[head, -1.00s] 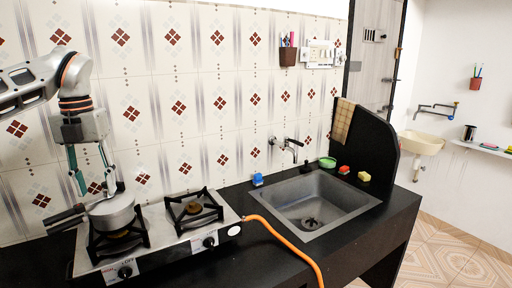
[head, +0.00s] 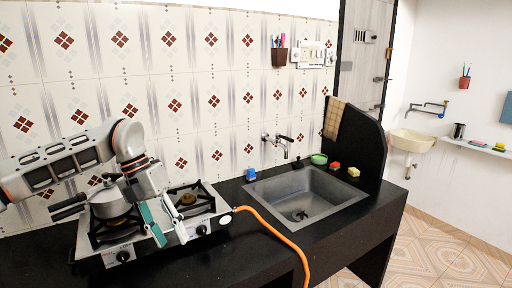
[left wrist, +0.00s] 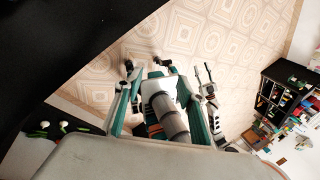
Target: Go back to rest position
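My left gripper (head: 171,238) is open and empty, pointing down in front of the stove's front edge. It also shows in the left wrist view (left wrist: 158,85), its teal fingers apart. The silver pot (head: 112,201) with its lid and dark handle sits on the left burner of the stove (head: 211,225), apart from the gripper.
The black counter (head: 262,262) runs below. A grey sink (head: 335,212) lies right of the stove. An orange gas hose (head: 275,228) hangs over the front edge. The left wrist view shows tiled floor (left wrist: 225,35) and a dark shelf (left wrist: 285,90) with colourful items.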

